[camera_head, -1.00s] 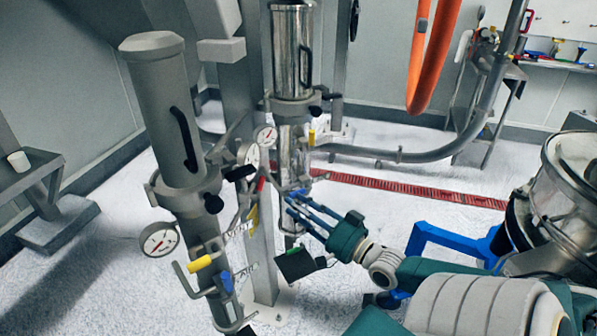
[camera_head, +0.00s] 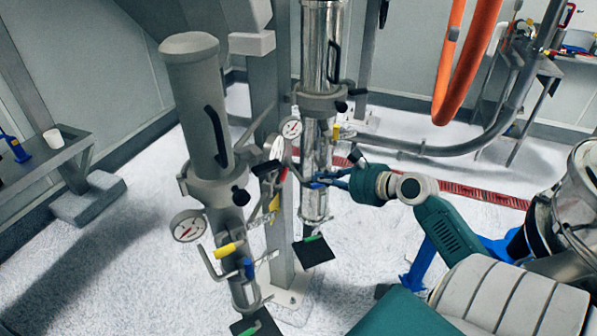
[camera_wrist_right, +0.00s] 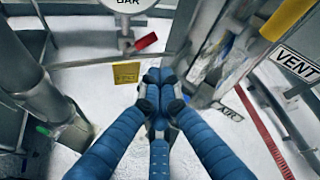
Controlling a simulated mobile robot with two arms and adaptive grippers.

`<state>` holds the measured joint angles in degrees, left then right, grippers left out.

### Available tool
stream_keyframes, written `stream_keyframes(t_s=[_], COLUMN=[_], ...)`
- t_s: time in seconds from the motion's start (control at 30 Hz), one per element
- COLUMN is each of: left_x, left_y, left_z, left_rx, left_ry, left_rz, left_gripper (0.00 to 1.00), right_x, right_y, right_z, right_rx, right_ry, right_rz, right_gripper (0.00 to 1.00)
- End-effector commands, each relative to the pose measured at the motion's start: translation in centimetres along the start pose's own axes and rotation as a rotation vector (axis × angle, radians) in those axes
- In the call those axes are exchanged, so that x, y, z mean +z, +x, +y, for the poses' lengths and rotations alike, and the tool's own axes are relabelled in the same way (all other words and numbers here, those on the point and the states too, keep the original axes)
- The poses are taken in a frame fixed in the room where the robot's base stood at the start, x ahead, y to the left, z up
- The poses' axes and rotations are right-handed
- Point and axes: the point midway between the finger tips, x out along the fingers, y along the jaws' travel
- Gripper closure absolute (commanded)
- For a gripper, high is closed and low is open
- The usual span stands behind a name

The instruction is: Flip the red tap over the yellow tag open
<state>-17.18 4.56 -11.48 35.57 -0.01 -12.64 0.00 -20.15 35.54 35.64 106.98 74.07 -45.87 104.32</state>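The yellow tag (camera_head: 273,203) hangs behind the front grey cylinder in the head view. A small red tap (camera_head: 283,174) shows above it, partly hidden. In the right wrist view, the red tap (camera_wrist_right: 145,42) lies above the yellow tag (camera_wrist_right: 126,73), under the round gauge. My right gripper (camera_head: 320,181) reaches in from the right, by the rear steel column. In the right wrist view its blue fingertips (camera_wrist_right: 160,88) are drawn together with nothing visible between them, below and right of the red tap and apart from it in the picture. My left gripper is out of view.
The front grey cylinder (camera_head: 197,100) carries a gauge (camera_head: 188,226) and yellow and blue handles. The rear steel cylinder (camera_head: 320,45) stands close by the gripper. A grey post (camera_head: 280,235) stands between them. A VENT label (camera_wrist_right: 298,66) shows at the right in the wrist view.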

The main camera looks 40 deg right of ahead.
Motion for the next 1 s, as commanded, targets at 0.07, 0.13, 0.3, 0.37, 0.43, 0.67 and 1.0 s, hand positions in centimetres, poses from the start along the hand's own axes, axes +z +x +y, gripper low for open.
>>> stream_keyframes(t_s=[0.07,0.13,0.3,0.37,0.43,0.67,1.0], left_x=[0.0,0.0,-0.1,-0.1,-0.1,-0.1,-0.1], left_y=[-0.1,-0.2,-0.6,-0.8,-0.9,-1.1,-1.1], left_z=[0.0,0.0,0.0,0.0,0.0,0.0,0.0], left_rx=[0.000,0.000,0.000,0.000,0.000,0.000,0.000], left_ry=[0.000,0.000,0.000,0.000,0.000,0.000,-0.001], left_rz=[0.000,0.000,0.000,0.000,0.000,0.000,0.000], left_gripper=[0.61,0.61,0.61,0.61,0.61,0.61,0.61], right_x=[0.2,0.2,0.3,0.3,0.3,0.2,0.1], right_y=[0.2,0.9,3.7,4.9,6.2,9.2,9.9], right_z=[0.0,0.1,0.0,0.0,0.0,0.2,0.3], right_rx=[0.009,0.012,0.010,0.011,0.009,0.010,0.011], right_ry=[0.021,0.024,0.021,0.020,0.020,0.018,0.017], right_rz=[-0.004,-0.004,-0.005,-0.004,-0.004,-0.002,-0.001], right_gripper=[1.00,1.00,1.00,1.00,1.00,1.00,1.00])
